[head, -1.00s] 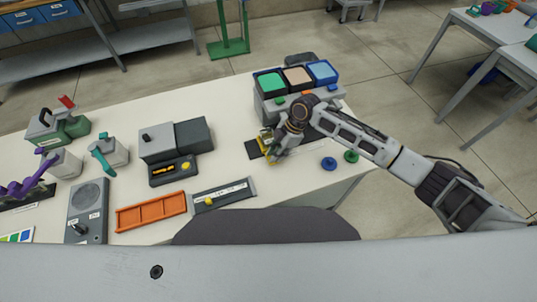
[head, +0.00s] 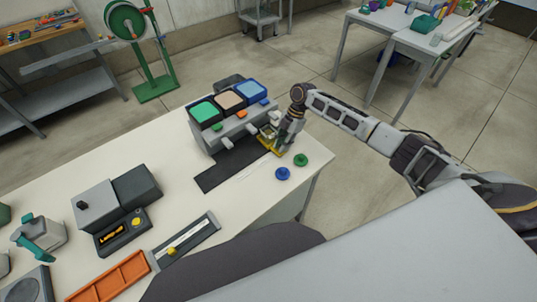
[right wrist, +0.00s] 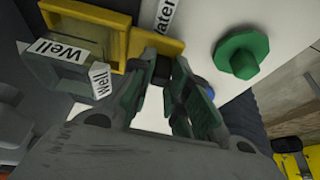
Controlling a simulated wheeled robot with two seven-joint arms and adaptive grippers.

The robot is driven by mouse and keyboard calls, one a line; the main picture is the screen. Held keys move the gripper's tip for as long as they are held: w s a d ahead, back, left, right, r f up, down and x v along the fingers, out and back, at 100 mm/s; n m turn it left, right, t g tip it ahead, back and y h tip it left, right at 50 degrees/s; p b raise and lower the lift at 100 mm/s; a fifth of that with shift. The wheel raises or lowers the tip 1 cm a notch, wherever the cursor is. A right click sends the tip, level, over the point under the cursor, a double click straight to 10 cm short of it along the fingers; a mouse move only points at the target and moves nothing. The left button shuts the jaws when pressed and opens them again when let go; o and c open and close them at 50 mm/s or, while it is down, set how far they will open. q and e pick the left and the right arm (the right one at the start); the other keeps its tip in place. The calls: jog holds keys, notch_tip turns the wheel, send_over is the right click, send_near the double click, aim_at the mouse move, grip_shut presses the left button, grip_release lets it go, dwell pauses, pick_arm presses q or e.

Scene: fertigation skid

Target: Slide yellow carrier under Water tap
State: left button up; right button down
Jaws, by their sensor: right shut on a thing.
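The yellow carrier (head: 272,150) stands at the right end of the dark track (head: 222,172), under the rightmost spout, below the blue-topped hopper (head: 250,89). In the right wrist view the carrier (right wrist: 115,20) holds a clear vessel (right wrist: 82,40) with "Well" labels. A white label (right wrist: 163,14) reading partly "ater" lies beside it. My right gripper (right wrist: 162,72) is shut on the carrier's dark-and-yellow tab and partly hides the carrier in the head view. I cannot read the tap names in the head view. My left gripper is out of view.
The dispenser (head: 215,133) stands behind the track, with green, peach and blue tops. A blue knob (head: 283,174) and a green knob (head: 301,160) sit just in front, near the table's right edge. An orange tray (head: 110,279) and grey devices are at left.

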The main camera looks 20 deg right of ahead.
jog(key=shift+w+d, duration=0.25)
jog(key=shift+d, duration=0.4)
jog(key=shift+w+d, duration=0.2)
jog(key=shift+d, duration=0.4)
jog(key=shift+w+d+b, duration=0.1)
jog(key=shift+d+b, duration=0.2)
jog(key=shift+d, duration=0.2)
jog(key=c, duration=1.5)
grip_release()
jog(key=shift+d, duration=0.15)
jog(key=shift+o, duration=0.7)
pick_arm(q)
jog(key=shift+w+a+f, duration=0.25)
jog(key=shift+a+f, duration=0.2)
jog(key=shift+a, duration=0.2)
pick_arm(e)
jog(key=v, duration=1.2)
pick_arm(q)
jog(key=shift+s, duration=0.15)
